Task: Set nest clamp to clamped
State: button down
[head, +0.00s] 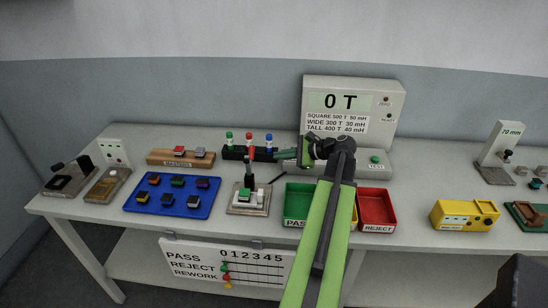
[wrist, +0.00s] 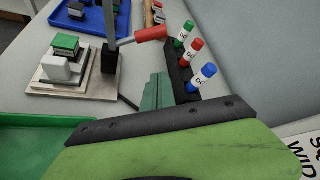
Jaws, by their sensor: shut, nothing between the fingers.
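The nest clamp (head: 248,180) stands on a light plate fixture (head: 243,209) in the middle of the table. In the wrist view the red handle (wrist: 151,34) sticks out from the clamp's black post (wrist: 112,62), beside a grey bar running up out of frame. A green-topped block (wrist: 66,45) and a white block (wrist: 62,70) sit on the fixture before the post. My gripper (head: 284,155) is shut and empty, to the right of the handle and apart from it. Its closed green fingers (wrist: 155,93) show in the wrist view.
A marker rack (head: 262,155) stands behind the clamp, close to my gripper. A blue tray (head: 150,208) with several blocks lies left. A green PASS bin (head: 292,222) and red REJECT bin (head: 377,222) are right. The tester (head: 390,95) stands behind my arm.

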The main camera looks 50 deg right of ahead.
jog(key=b+x, duration=0.1)
jog(key=x, duration=0.3)
jog(key=b+x, duration=0.2)
jog(key=x, duration=0.1)
jog(key=shift+w+f, duration=0.3)
jog(key=shift+f, duration=0.1)
jog(key=a+r+p, duration=0.2)
jog(key=r+p, duration=0.1)
jog(key=shift+s+a+r, duration=0.1)
jog(key=shift+s+r, duration=0.05)
jog(key=shift+r, duration=0.15)
